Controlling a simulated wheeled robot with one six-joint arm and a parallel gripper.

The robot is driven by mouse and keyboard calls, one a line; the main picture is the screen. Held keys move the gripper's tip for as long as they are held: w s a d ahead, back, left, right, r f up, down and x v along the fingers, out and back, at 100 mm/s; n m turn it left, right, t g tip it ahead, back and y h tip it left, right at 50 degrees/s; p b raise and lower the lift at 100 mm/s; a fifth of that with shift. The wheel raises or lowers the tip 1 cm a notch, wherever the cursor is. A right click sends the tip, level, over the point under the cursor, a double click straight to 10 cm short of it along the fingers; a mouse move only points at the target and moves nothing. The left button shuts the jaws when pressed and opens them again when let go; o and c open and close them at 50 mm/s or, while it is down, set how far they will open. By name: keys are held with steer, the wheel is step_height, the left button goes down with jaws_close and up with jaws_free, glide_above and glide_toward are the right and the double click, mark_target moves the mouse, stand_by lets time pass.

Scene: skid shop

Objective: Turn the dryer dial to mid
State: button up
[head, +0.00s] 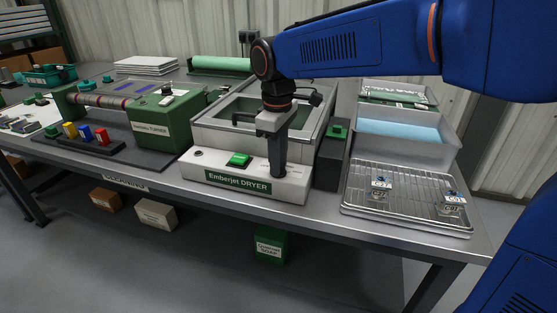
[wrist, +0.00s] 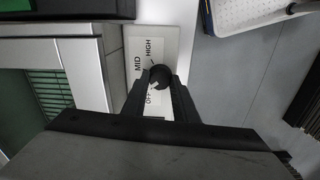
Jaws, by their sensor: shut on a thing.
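The Emberjet dryer (head: 216,140) stands mid-bench, with a green name label and a green button (head: 238,160) on its pale front panel. The black dial (wrist: 161,76) shows in the wrist view beside a white scale plate (wrist: 136,48) marked OFF, MID and HIGH. A small white mark on the dial points down-left, toward OFF. My gripper (wrist: 161,84) is shut on the dial, one finger on each side. In the head view my gripper (head: 278,172) points down at the panel's right part and hides the dial.
A wire rack tray (head: 405,198) with small tagged parts lies right of the dryer. A dark box with a green top (head: 336,132) stands close to the dryer's right side. A green turner box (head: 160,122) stands to the left. Grey bins (head: 450,143) stand behind the tray.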

steer(key=m, duration=0.5)
steer(key=shift+m, duration=0.3)
steer(key=m, duration=0.5)
steer(key=shift+w+m, duration=0.1)
steer(key=shift+m, duration=0.3)
steer(key=o, duration=1.1)
steer(key=shift+c, duration=0.2)
step_height(320, 180, up, 17)
steer(key=shift+a+r, duration=0.2)
